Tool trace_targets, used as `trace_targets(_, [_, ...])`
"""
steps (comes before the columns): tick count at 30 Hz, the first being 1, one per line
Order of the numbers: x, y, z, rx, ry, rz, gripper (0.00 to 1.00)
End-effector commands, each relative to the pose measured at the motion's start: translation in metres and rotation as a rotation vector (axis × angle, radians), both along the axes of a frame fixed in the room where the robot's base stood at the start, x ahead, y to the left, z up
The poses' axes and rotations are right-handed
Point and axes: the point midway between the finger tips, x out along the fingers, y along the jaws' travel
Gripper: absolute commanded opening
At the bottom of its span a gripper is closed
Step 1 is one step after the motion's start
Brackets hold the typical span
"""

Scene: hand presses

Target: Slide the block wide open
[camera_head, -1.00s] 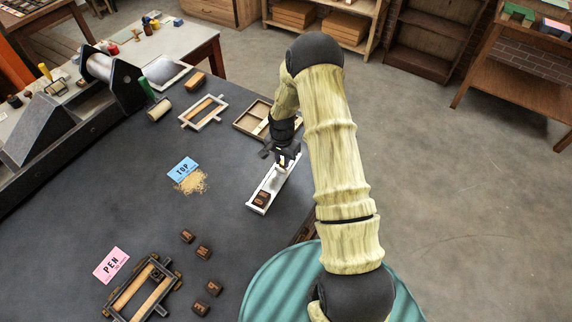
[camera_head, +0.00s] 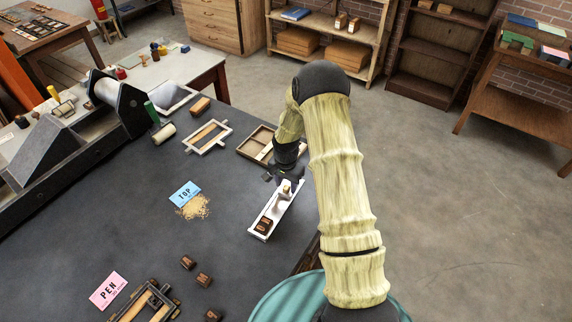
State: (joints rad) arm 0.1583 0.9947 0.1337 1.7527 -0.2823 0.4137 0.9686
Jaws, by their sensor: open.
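A narrow white tray (camera_head: 270,222) lies on the dark table near its right edge. A dark brown lettered block (camera_head: 263,226) sits in its near end. A pale block with a small upright knob (camera_head: 285,189) sits farther along the tray. My gripper (camera_head: 284,179) is open just above and behind the knob, at the far part of the tray. The fingertips are small and dark here, so I cannot tell whether they touch the knob. The arm hides part of the area to the right.
A wooden compartment tray (camera_head: 257,143) lies just beyond the gripper. A pale frame (camera_head: 207,137), a blue TOP card (camera_head: 185,194), a pink PEN card (camera_head: 108,291) and several loose brown blocks (camera_head: 204,280) lie left.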

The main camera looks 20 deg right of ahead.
Motion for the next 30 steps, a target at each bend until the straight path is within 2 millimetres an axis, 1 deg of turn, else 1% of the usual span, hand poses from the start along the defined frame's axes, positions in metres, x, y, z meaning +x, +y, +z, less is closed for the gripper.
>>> trace_targets(5, [0.001,0.0,0.023,0.0,-0.004,-0.002,0.42])
trace_targets(11, [0.001,0.0,0.056,0.0,-0.006,-0.001,0.42])
trace_targets(24, [0.001,0.0,0.138,0.001,-0.006,0.0,0.42])
trace_targets(27, [0.001,0.0,0.153,-0.001,-0.004,0.0,0.42])
trace_targets(30, [0.0,0.0,0.161,0.001,-0.002,-0.001,0.42])
